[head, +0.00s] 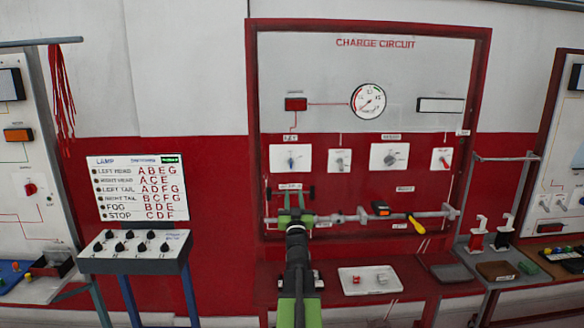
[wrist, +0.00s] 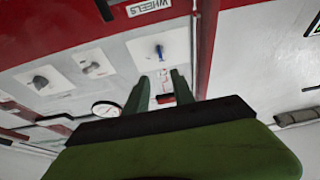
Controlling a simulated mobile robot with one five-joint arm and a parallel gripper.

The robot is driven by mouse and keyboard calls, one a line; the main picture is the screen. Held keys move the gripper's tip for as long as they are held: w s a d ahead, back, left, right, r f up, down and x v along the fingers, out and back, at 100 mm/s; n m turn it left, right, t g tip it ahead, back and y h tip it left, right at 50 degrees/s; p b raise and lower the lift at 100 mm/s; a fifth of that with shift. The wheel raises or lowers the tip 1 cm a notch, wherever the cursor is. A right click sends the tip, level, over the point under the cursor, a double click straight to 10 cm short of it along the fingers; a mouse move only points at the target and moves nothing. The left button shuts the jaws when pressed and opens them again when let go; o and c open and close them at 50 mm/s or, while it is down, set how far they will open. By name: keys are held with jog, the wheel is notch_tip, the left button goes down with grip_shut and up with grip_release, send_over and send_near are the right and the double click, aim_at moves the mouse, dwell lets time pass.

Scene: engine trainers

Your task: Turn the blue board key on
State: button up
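The blue key (head: 291,162) is a small blue knob on a white square plate at the left of the charge circuit board (head: 420,70). It looks roughly upright in the head view. In the wrist view the blue key (wrist: 159,52) stands out from its plate, just beyond my fingertips. My gripper (head: 293,203) is in front of the board's lower left, below the key in the head view. In the wrist view my gripper (wrist: 159,78) has its two green fingers apart with nothing held between them. The key is clear of both fingers.
A grey knob (head: 340,161), a larger dial (head: 390,158) and a red switch (head: 441,159) sit right of the key. A lamp panel (head: 137,188) stands left. A white tray (head: 347,287) lies on the shelf.

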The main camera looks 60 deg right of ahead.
aim_at(291, 165)
jog(key=p+x, duration=0.5)
jog(key=x, duration=1.1)
jog(key=shift+w+d+p, duration=0.1)
jog(key=shift+p, duration=0.3)
grip_shut()
